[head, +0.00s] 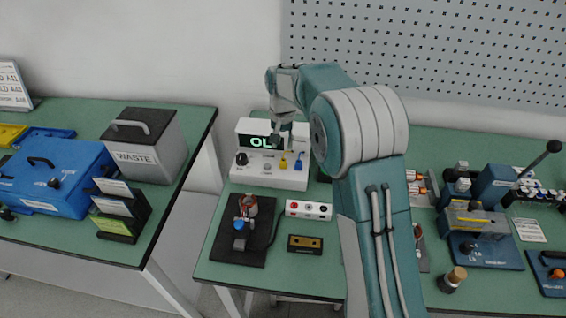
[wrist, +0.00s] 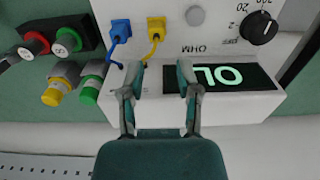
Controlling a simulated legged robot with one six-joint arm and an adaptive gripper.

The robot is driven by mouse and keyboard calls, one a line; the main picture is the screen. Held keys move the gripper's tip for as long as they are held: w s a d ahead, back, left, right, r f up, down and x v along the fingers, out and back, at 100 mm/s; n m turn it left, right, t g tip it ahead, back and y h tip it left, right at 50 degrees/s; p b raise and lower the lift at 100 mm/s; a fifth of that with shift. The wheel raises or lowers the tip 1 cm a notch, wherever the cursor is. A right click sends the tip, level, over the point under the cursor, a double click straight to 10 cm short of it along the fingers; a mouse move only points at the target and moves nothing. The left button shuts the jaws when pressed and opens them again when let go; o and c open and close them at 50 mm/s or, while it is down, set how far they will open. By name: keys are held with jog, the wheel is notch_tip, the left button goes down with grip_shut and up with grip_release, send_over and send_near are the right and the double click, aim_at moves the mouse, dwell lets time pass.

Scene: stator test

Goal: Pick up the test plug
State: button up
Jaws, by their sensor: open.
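The white ohmmeter (head: 268,178) stands at the back of the right table, with a lit green display. A yellow plug (head: 283,163) and a blue plug (head: 299,164) sit side by side on its front panel. Both also show at the top of the wrist view, the blue plug (wrist: 120,28) left of the yellow plug (wrist: 156,26), each with a wire. Which one is the test plug I cannot tell. My gripper (wrist: 158,72) is open and empty, with its fingers in front of the meter and apart from both plugs. In the head view my gripper (head: 279,138) is above the meter.
A black board with a stator fixture (head: 240,228), a white terminal strip (head: 308,210) and a small dark box (head: 305,244) lie before the meter. A blue clamp device (head: 484,238) stands at right. A waste bin (head: 146,146) is on the left table, across a gap.

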aim_at(283, 159)
jog(key=shift+a+f, duration=0.1)
jog(key=shift+f, duration=0.5)
jog(key=f, duration=0.5)
jog(key=shift+s+d, duration=0.25)
jog(key=shift+s, duration=0.1)
jog(key=shift+f, duration=0.3)
jog(key=shift+a, duration=0.1)
grip_shut()
